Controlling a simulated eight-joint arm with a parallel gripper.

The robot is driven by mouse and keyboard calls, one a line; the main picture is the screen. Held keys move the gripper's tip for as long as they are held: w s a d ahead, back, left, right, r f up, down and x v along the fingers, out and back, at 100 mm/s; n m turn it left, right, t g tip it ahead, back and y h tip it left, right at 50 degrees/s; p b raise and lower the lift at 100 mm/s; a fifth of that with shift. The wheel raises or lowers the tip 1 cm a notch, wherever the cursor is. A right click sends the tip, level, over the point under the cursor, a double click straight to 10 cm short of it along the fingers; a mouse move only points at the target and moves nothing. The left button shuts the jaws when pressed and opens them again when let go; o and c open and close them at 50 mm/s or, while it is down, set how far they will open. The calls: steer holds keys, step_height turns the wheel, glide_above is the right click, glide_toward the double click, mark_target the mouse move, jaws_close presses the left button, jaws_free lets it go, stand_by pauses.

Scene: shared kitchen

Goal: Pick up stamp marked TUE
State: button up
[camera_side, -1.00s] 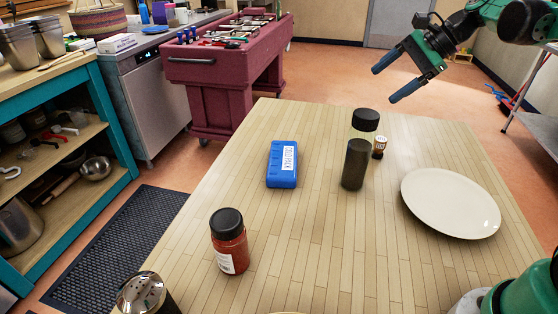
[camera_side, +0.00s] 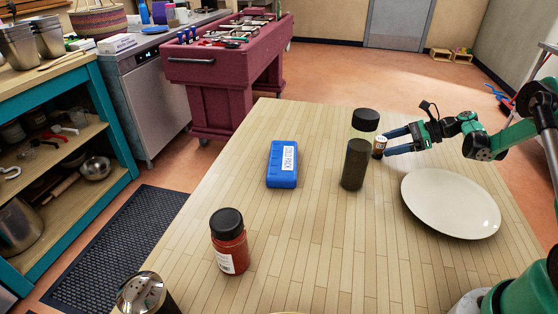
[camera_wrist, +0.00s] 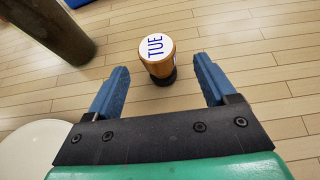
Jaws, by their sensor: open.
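The stamp (camera_wrist: 158,57) has a white top marked TUE in blue and a wooden side with a dark base. In the wrist view it stands upright on the table, just ahead of the fingertips and between their lines. In the side view the stamp (camera_side: 379,147) is small and stands behind the dark cylinder. My gripper (camera_wrist: 160,82) is open, with blue fingers and nothing between them that I can see held. In the side view my gripper (camera_side: 387,143) reaches in low from the right, its fingers at the stamp. Whether they touch it cannot be told.
A dark cylinder (camera_side: 355,164) stands close in front of the stamp, with a black-lidded container (camera_side: 365,120) behind it. A white plate (camera_side: 450,204) lies to the right. A blue cold pack (camera_side: 282,164) and a red-brown jar (camera_side: 229,241) are left. The table's middle is clear.

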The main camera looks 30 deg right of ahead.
mark_target(379, 145)
steer(key=shift+x, duration=1.7)
steer(key=shift+r, duration=0.1)
jaws_close()
steer(key=shift+r, duration=0.1)
